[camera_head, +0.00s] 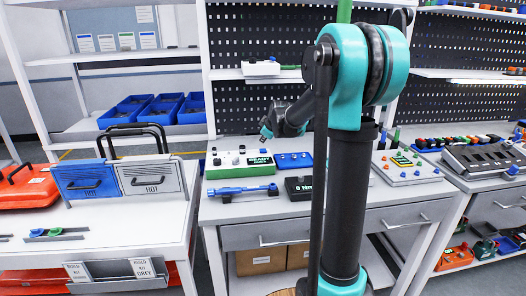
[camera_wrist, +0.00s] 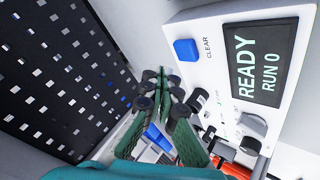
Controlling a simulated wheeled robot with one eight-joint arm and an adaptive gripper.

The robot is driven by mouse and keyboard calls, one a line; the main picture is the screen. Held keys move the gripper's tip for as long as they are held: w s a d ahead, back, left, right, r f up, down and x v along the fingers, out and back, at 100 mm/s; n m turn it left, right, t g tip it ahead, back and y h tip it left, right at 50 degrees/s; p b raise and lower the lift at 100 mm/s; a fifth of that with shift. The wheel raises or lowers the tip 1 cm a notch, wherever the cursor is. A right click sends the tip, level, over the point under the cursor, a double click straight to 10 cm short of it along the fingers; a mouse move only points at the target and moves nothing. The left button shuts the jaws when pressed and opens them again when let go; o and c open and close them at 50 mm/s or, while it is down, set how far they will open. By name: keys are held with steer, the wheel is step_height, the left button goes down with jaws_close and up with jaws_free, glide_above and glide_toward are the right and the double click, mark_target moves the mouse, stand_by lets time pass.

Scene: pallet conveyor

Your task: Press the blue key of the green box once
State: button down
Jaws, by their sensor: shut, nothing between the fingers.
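The green box (camera_head: 231,171) stands on the middle bench in the head view, with a white face and a dark screen (camera_head: 260,160). In the wrist view its white face (camera_wrist: 203,18) fills the upper right, and the screen (camera_wrist: 262,60) reads READY, RUN 0. Its blue key (camera_wrist: 186,50), marked CLEAR, lies beside the screen and is clear of my fingers. My gripper (camera_wrist: 167,82) is shut and empty, with its fingertips below and left of the key in the picture. In the head view my gripper (camera_head: 266,133) hangs above the back of the box.
A blue panel (camera_head: 294,160) lies right of the box. A blue tool (camera_head: 240,190) and a black "0 Nm" device (camera_head: 298,188) lie in front. A black pegboard (camera_wrist: 50,75) stands behind the bench. A white button panel (camera_head: 405,167) sits farther right.

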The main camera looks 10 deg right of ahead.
mark_target(264, 150)
steer(key=shift+r, duration=1.65)
